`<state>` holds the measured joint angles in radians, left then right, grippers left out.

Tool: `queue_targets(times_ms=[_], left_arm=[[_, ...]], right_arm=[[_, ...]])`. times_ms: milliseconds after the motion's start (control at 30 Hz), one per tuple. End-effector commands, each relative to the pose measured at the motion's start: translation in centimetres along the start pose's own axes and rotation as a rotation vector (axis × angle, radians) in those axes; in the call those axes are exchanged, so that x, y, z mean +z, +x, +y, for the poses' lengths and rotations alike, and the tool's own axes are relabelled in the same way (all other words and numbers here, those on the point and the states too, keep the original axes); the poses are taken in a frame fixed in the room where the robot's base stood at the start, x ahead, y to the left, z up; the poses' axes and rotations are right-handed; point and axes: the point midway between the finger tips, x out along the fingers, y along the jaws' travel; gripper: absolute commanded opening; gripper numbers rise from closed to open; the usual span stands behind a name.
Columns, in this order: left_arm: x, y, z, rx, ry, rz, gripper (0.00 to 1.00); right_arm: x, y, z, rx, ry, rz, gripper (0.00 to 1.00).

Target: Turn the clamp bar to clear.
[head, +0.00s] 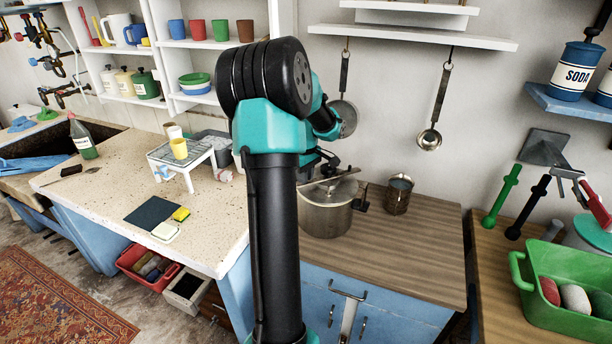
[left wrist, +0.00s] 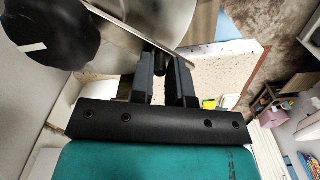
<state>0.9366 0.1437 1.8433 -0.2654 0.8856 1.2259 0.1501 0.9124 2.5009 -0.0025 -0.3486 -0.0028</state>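A steel pot (head: 325,215) stands on the wooden counter, with a flat clamp bar (head: 334,180) across its lid. My left gripper (head: 322,162) is at the bar, mostly hidden behind my own arm in the head view. In the left wrist view the bar (left wrist: 128,32) runs diagonally over the shiny lid (left wrist: 165,18) to the fingertips of my left gripper (left wrist: 165,68). The fingers stand apart, with a dark peg at the bar's end between them. Whether they grip it is unclear. My right gripper is in neither view.
A dark metal can (head: 398,194) stands right of the pot. A ladle (head: 430,138) and a skimmer (head: 347,115) hang behind. A small rack (head: 183,158) with a yellow cup stands on the stone counter to the left. Free wood lies right of the pot.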

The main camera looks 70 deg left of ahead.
Motion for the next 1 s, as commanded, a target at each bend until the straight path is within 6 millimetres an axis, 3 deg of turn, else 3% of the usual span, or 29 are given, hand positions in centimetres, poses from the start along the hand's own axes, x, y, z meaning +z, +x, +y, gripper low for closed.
queue_targets(times_ms=[467, 667, 1000], left_arm=[[0.0, -0.8, 0.1, 0.001, 0.001, 0.001, 0.22], [0.0, -3.5, 0.0, 0.003, 0.001, 0.002, 0.22], [0.0, -10.0, 0.1, 0.004, 0.0, 0.002, 0.22]], right_arm=[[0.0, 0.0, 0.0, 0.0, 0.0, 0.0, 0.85], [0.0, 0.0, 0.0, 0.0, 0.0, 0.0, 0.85], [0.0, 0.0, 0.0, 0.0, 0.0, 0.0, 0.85]])
